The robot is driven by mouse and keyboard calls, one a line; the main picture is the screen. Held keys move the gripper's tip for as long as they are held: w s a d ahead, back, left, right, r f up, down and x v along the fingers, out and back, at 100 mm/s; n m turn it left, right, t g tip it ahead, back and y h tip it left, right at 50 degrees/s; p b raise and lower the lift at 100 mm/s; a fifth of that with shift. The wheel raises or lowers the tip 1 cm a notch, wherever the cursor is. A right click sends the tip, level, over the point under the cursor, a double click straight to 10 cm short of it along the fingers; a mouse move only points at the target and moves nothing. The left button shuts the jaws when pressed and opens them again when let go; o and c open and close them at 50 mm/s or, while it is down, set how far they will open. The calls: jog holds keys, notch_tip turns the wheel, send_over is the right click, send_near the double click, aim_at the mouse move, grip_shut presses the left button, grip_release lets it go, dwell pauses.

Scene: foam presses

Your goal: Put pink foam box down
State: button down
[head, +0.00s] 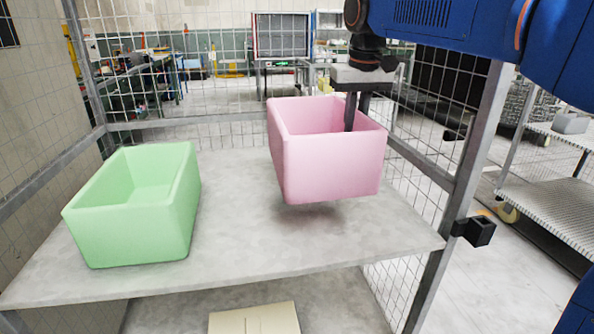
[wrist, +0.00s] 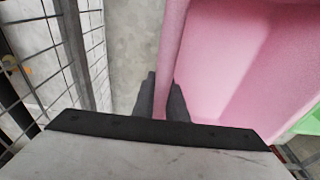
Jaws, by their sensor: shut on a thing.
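The pink foam box (head: 333,168) is an open-topped box held a little above the right part of the grey shelf (head: 230,256), with a shadow under it. My gripper (head: 350,112) is shut on the box's right wall, one finger showing inside the box. In the wrist view the two dark fingers (wrist: 161,98) pinch the pink wall, and the inside of the pink box (wrist: 235,60) lies to the right. The box looks roughly upright. The inside of the box looks empty where it shows.
A green foam box (head: 140,225) stands on the shelf's left part, with bare shelf between the two. Wire mesh (head: 225,60) closes the back and sides, with a metal post (head: 462,190) at the right. A pale flat thing (head: 254,319) lies below the shelf.

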jog(key=shift+f, duration=5)
jog(key=c, duration=1.8)
grip_release()
jog(key=shift+f, duration=0.1)
jog(key=shift+o, duration=0.2)
jog(key=r, duration=0.4)
jog(key=s+r, duration=0.1)
jog(key=r, duration=0.7)
jog(key=shift+s+d, duration=0.25)
jog(key=shift+s, duration=0.15)
